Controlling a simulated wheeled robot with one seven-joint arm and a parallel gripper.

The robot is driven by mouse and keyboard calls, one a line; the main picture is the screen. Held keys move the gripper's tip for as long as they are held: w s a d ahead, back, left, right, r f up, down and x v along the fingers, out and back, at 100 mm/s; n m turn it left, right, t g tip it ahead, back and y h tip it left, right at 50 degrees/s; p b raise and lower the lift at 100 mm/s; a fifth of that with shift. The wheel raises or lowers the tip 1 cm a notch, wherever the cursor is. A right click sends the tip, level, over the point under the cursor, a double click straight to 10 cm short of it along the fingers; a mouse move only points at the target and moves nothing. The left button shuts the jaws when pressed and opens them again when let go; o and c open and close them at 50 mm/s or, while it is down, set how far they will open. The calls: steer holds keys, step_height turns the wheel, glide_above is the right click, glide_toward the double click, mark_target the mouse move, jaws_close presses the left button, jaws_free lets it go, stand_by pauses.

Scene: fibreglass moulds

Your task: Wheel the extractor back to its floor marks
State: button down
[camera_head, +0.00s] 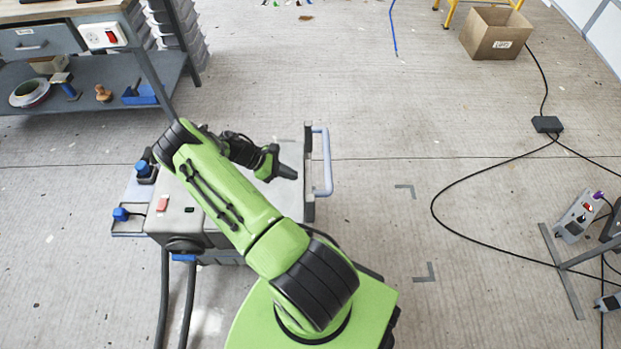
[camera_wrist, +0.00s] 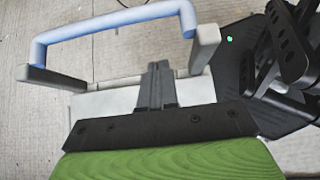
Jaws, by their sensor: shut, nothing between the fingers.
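The extractor (camera_head: 184,216) is a grey box on the floor at centre left, partly hidden behind my arm. Its light blue handle (camera_head: 327,162) stands on a dark upright at its right side; the handle also shows at the top of the wrist view (camera_wrist: 112,24). Grey corner floor marks (camera_head: 406,189) (camera_head: 425,273) lie to the right of the extractor, clear of it.
Two dark hoses (camera_head: 176,300) run from the extractor towards me. A workbench (camera_head: 85,92) stands at back left, a cardboard box (camera_head: 494,35) at back right. A black cable (camera_head: 470,175) loops over the floor at right, near a metal stand (camera_head: 562,270). The floor around the marks is clear.

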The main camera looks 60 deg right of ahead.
steer(key=s+d+f+b, duration=0.1)
steer(key=s+d+f, duration=0.1)
steer(key=s+d, duration=0.2)
steer(key=s, duration=0.2)
steer(key=shift+s+f, duration=0.35)
steer(key=shift+s, duration=0.05)
